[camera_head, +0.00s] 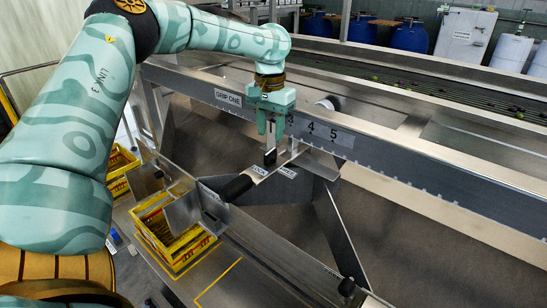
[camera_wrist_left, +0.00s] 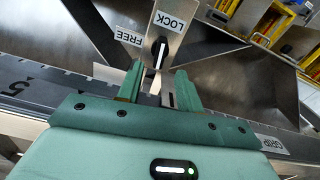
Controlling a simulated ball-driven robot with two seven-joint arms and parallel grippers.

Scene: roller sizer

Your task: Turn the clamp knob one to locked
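The clamp knob (camera_head: 270,157) is a small black handle on a metal plate on the side of the long rail, below my left gripper (camera_head: 271,132). In the left wrist view the knob (camera_wrist_left: 159,53) carries a white line lying nearly upright in the picture. A LOCK label (camera_wrist_left: 170,20) and a FREE label (camera_wrist_left: 129,36) are on the plate around it. My left gripper (camera_wrist_left: 160,76) is open, its two green fingers apart, with the knob between and just beyond the tips. I cannot tell whether they touch it. My right gripper is not in view.
The long metal rail (camera_head: 400,160) with a number scale and a GRIP ONE label (camera_head: 228,97) runs behind the knob. Yellow crates (camera_head: 176,246) stand lower left. Blue barrels (camera_head: 409,37) are at the back.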

